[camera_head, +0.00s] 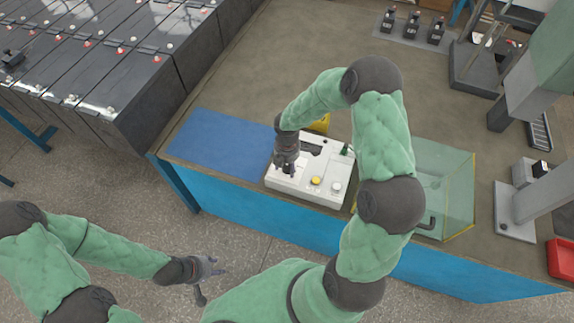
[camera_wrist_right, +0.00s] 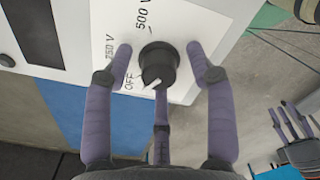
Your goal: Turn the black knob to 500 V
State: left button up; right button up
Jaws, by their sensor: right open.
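The black knob (camera_wrist_right: 158,64) sits on the white panel of a box-shaped tester (camera_head: 305,190). Printed labels OFF, 250 V and 500 V surround the knob's left and upper side. The knob's white pointer mark is at its lower left, on the OFF side. My right gripper (camera_wrist_right: 160,58) is open, with one finger to each side of the knob and a third below it; whether any finger touches it I cannot tell. In the head view, my right gripper (camera_head: 287,164) is over the tester's left end and hides the knob. My left gripper (camera_head: 210,270) is open and empty above the floor.
A blue mat (camera_head: 215,142) lies left of the tester, and a yellow thing (camera_head: 320,123) stands behind it. A clear box (camera_head: 455,190) is to the right. Battery rows (camera_head: 95,65) fill the far left. The table is bare behind the mat.

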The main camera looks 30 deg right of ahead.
grip_shut()
